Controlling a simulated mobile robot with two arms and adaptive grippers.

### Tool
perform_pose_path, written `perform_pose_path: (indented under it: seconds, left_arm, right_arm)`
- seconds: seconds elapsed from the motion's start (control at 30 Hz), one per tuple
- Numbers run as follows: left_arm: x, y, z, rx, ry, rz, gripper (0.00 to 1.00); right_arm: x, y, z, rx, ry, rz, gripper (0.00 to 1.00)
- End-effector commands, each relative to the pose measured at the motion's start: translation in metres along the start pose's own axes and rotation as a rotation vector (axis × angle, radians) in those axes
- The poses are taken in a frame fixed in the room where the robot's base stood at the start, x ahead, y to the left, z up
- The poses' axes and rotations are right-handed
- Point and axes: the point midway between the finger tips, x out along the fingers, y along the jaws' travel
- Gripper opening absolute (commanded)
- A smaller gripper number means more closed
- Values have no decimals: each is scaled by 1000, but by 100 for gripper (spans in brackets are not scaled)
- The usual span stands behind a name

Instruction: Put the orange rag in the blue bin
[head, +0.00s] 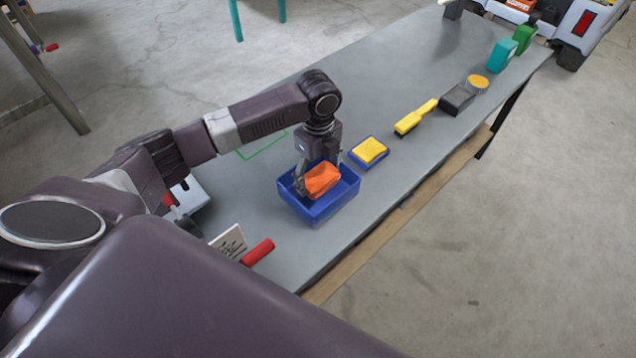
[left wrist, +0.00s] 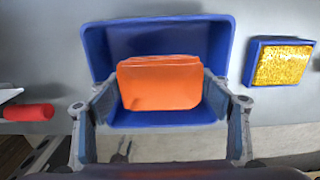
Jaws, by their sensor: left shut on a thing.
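The orange rag (head: 322,179) is a folded block held by my left gripper (head: 315,178). In the left wrist view the rag (left wrist: 160,84) sits between the two fingers of the gripper (left wrist: 160,100), which are shut on it. The blue bin (head: 333,208) stands on the grey table, open at the top. The rag is over the bin's opening, within its outline in both views; the bin also shows in the left wrist view (left wrist: 100,45). I cannot tell whether the rag touches the bin's floor. My right gripper is not in view.
A blue tray with a yellow sponge (head: 369,150) stands just beyond the bin. A yellow brush (head: 415,118), a black box (head: 457,99) and a teal block (head: 501,55) lie farther along the table (head: 400,70). A red-handled tool (head: 257,252) lies nearer.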

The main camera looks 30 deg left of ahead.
Motion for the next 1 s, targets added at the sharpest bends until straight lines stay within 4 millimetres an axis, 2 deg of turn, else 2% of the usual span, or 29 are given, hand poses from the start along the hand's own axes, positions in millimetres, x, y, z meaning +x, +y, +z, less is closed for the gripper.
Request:
perform_pose_path:
  seconds: [0.2, 0.3, 0.67, 0.7, 0.73, 0.77, 1.0]
  left_arm:
    - [32, 1, 0, -2, 0, 4, 49]
    - [40, 1, 0, 0, -1, 1, 49]
    - [44, 0, 0, 0, -1, 1, 49]
    - [44, 0, 0, 0, -1, 1, 73]
    - [44, 0, 0, 0, -1, 0, 76]
    - [44, 0, 0, 0, -1, 0, 79]
    - [44, 0, 0, 0, -1, 1, 79]
  right_arm:
    - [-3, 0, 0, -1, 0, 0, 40]
    - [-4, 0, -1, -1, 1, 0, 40]
    - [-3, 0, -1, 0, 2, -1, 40]
    - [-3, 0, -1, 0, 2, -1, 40]
    - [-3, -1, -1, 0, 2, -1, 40]
    - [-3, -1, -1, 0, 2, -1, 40]
    - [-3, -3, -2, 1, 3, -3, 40]
